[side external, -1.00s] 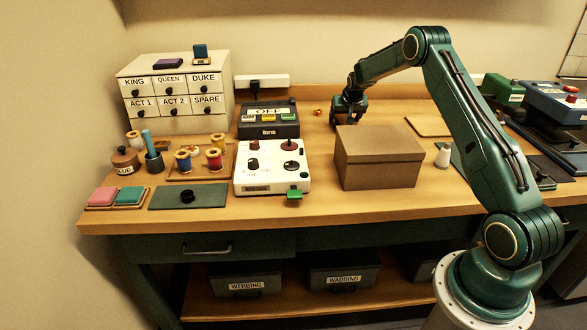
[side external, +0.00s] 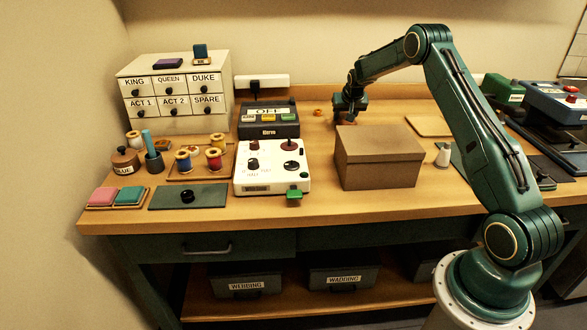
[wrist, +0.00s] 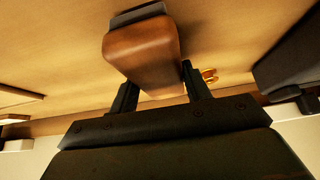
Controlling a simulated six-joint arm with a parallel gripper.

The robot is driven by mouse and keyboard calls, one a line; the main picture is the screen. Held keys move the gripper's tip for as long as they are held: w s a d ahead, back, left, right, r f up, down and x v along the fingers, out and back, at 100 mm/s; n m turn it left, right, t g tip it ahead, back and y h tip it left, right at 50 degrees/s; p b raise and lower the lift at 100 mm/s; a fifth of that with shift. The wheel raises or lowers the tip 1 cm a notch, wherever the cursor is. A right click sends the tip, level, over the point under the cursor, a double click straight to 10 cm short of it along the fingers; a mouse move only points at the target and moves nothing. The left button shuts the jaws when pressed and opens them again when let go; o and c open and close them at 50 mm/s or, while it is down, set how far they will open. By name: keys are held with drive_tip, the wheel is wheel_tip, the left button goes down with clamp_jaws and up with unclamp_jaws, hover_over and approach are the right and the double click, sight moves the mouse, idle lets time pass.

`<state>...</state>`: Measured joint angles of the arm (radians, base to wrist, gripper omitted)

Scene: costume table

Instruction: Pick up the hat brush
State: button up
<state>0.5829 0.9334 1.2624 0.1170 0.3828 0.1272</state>
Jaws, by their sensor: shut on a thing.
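The hat brush (wrist: 143,50), a brown wooden block with a grey edge at its far end, is between the two dark fingers of my gripper (wrist: 157,82) in the wrist view. My gripper is shut on it. In the side view my gripper (side external: 348,112) is over the back of the table, behind the cardboard box, with a bit of brown showing under the fingers. The box partly hides the space below it.
The closed cardboard box (side external: 378,160) stands just in front of my gripper. A small brass-coloured piece (side external: 319,112) lies close by.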

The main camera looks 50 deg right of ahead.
sight(345, 114)
wheel_tip(345, 114, up, 19)
drive_tip(key=shift+r, duration=0.15)
idle(0.5)
idle(0.5)
